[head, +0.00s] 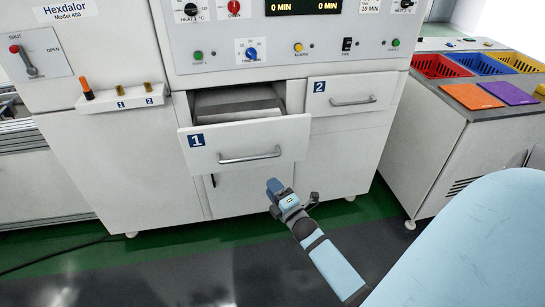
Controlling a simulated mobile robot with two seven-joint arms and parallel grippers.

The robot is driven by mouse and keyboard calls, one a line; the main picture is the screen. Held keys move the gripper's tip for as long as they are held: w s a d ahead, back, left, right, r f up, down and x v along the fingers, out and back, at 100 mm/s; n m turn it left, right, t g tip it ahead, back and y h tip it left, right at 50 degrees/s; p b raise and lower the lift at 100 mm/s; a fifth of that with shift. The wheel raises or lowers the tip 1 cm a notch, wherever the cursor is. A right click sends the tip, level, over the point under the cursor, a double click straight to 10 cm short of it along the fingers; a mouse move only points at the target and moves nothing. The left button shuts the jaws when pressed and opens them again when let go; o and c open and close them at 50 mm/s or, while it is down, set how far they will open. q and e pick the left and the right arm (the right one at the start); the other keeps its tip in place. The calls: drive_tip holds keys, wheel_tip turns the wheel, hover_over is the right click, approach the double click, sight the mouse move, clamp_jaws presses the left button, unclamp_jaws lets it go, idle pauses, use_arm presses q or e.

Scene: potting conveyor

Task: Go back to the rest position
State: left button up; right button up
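My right gripper (276,188) is low in front of the cabinet, just below the pulled-out drawer 1. It looks apart from the drawer handle (249,157). A blue-grey part is at its tip; the view does not show whether the fingers are apart or closed. My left gripper is not in view.
The Hexdalor machine (120,140) has drawer 1 (285,131) pulled out and drawer 2 (370,98) shut. A red-knobbed lever (21,58) is at the upper left. A side counter (440,160) with red, blue and yellow bins is at right. Green and dark floor lies in front.

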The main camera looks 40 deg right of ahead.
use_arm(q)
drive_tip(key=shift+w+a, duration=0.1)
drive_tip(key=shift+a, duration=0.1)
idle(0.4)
use_arm(e)
drive_tip(key=s+a+f+m+g+y, duration=0.3)
drive_tip(key=s+a+m+g, duration=0.2)
drive_tip(key=s+a+m, duration=0.45)
drive_tip(key=s+a+f+m+g+y, duration=0.3)
drive_tip(key=s+a+m+g, duration=0.25)
drive_tip(key=s+a, duration=0.7)
use_arm(q)
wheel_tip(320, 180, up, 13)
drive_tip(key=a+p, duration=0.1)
drive_tip(key=p, duration=1.4)
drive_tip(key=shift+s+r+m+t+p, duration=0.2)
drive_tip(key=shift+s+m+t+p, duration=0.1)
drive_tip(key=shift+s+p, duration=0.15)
use_arm(e)
wheel_tip(320, 180, up, 13)
drive_tip(key=w+t, duration=0.1)
drive_tip(key=shift+w+f+n+t, duration=0.15)
drive_tip(key=shift+w+n+t, duration=0.1)
drive_tip(key=shift+n+t, duration=0.1)
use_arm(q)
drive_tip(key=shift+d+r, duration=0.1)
